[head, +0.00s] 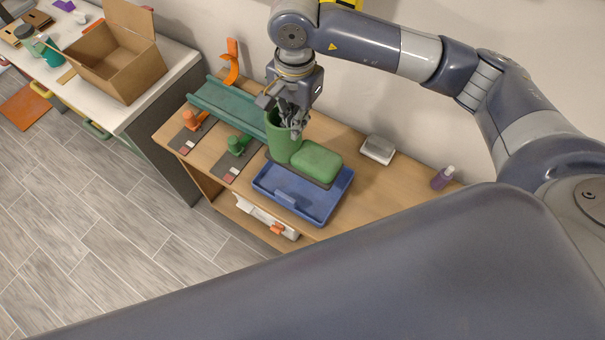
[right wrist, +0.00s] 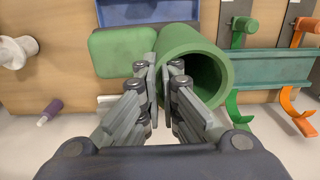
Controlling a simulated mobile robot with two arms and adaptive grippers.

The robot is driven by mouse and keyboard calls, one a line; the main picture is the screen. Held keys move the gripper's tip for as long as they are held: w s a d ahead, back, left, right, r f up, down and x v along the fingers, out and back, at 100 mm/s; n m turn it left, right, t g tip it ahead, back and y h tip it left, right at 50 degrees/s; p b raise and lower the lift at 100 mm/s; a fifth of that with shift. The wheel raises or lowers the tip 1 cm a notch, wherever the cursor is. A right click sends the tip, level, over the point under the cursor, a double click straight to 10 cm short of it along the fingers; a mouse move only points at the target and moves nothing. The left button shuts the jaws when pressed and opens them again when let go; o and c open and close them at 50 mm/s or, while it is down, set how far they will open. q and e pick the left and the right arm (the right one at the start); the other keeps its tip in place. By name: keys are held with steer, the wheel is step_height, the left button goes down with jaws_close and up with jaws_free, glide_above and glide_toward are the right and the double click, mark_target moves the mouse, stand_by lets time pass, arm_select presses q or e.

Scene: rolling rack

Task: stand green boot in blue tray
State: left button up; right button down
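The green boot (head: 283,146) is upright at the back edge of the blue tray (head: 340,196), its toe pointing right and its dark sole close to the tray. I cannot tell whether the sole touches the bench. My right gripper (head: 293,128) points down at the boot's shaft opening. In the right wrist view, its fingers (right wrist: 162,85) are close together across the near rim of the boot (right wrist: 190,50), one inside the shaft and one outside. The blue tray (right wrist: 125,14) shows empty beyond the boot. My left gripper is not in view.
A green rack (head: 230,106), an orange hook (head: 231,62) and orange and green fittings on dark plates are left of the boot. A white-grey block (head: 378,149) and a purple bottle (head: 442,178) stand right. A cardboard box (head: 112,62) is on the left counter.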

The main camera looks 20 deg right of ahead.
mark_target(296, 148)
step_height(296, 148, down, 5)
steer(key=shift+f+p, duration=0.15)
steer(key=shift+p, duration=0.55)
steer(key=shift+f, duration=0.6)
step_height(296, 148, down, 3)
steer(key=shift+f+p, duration=0.1)
steer(key=shift+p, duration=0.4)
steer(key=shift+f+b, duration=0.3)
steer(key=shift+b, duration=0.05)
steer(key=c, duration=1.8)
jaws_free()
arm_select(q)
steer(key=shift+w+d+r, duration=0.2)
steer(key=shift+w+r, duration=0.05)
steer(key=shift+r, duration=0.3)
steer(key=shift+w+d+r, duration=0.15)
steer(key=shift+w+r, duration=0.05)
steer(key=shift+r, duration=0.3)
arm_select(e)
steer(key=shift+r, duration=0.1)
steer(key=shift+r+p, duration=0.15)
steer(key=shift+p, duration=0.15)
arm_select(q)
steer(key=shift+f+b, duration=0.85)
steer(key=shift+b, duration=0.25)
arm_select(e)
step_height(296, 148, up, 12)
